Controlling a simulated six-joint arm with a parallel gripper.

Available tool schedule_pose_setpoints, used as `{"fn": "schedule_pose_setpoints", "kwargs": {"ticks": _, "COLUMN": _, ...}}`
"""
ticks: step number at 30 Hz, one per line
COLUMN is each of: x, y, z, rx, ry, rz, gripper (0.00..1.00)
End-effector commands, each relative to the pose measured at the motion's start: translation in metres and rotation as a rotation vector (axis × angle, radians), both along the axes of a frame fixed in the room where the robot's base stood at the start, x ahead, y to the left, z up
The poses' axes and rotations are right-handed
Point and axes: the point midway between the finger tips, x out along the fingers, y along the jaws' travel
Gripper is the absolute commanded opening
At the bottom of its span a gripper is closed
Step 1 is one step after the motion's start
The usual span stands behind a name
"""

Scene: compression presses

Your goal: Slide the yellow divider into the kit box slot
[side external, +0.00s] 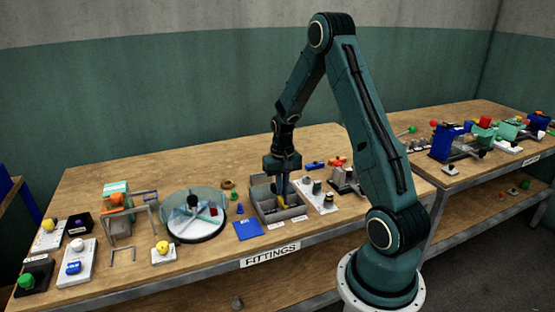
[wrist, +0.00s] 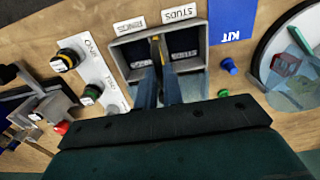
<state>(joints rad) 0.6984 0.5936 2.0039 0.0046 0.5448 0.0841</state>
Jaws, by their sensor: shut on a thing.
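The kit box (side external: 290,213) is a grey open tray on the bench. In the wrist view the box (wrist: 204,45) shows two label cards inside, on either side of the middle. The yellow divider (wrist: 155,42) stands on edge between these cards, near the middle of the box; it is also a small yellow patch in the side view (side external: 283,198). My gripper (wrist: 157,70) points down into the box and is shut on the divider. The fingers hide much of the divider and the slot, so I cannot tell how deep it sits.
A blue KIT card (side external: 248,229) lies left of the box. A round clear-topped turntable (side external: 195,214) stands farther left. A white board with knobs (side external: 318,197) is close on the right. Small loose parts lie behind the card.

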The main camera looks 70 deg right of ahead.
Motion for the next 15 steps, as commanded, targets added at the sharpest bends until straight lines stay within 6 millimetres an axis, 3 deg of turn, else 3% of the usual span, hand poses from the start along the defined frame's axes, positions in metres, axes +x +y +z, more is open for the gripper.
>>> {"fn": "schedule_pose_setpoints", "kwargs": {"ticks": 15, "x": 0.0000, "y": 0.0000, "z": -0.0091, "rx": 0.000, "ry": 0.000, "rz": 0.000, "gripper": 0.00}}
